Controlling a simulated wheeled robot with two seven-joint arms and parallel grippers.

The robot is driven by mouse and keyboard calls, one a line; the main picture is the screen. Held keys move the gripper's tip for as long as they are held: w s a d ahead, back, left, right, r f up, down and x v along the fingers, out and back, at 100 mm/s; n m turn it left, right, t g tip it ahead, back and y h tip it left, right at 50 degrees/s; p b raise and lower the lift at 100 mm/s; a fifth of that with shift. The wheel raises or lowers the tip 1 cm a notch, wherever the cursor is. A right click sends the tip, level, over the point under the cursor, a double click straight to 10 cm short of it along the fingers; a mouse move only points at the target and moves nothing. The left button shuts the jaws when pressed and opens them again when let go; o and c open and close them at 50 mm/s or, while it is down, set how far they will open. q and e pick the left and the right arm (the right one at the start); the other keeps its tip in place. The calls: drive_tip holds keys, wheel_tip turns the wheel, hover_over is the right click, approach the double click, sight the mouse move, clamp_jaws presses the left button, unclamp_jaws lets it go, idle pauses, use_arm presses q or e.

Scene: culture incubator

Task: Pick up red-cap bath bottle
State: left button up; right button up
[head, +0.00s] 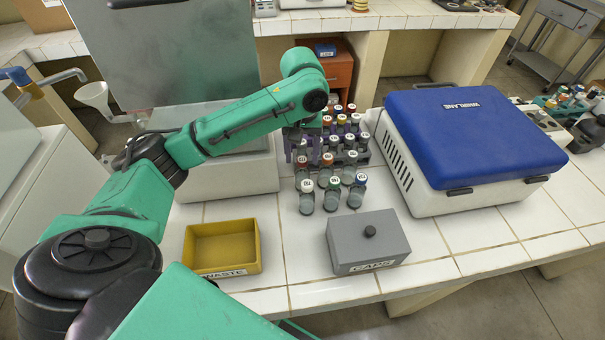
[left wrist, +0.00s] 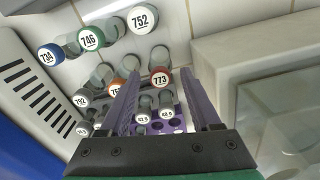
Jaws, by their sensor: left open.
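A bottle with a red cap labelled 773 (left wrist: 160,77) shows in the left wrist view, between my left gripper's fingertips in the picture. It appears to be the red-capped bottle (head: 302,160) in the head view, behind the front row. My left gripper (head: 303,147) is open, with purple fingers pointing down over the left side of the bottle group; its fingertips (left wrist: 162,73) show nothing clamped between them. I cannot tell how far above the cap they are. An orange-brown cap (left wrist: 131,90) is just left of the red one. My right gripper is not in view.
White 752 (left wrist: 142,19), green 746 (left wrist: 90,38) and blue 734 (left wrist: 50,56) caps stand nearby. A blue-lidded box (head: 470,135) is right of the bottles. A yellow waste tray (head: 222,265) and grey caps box (head: 368,246) stand in front, with clear tile between.

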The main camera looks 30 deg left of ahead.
sight(302, 171)
use_arm(q)
drive_tip(key=f, duration=0.2)
drive_tip(key=f+p, duration=0.1)
drive_tip(key=f, duration=0.4)
drive_tip(key=shift+w+a, duration=0.2)
drive_tip(key=shift+w, duration=0.2)
drive_tip(key=shift+f, duration=0.25)
drive_tip(key=shift+c, duration=0.6)
clamp_jaws()
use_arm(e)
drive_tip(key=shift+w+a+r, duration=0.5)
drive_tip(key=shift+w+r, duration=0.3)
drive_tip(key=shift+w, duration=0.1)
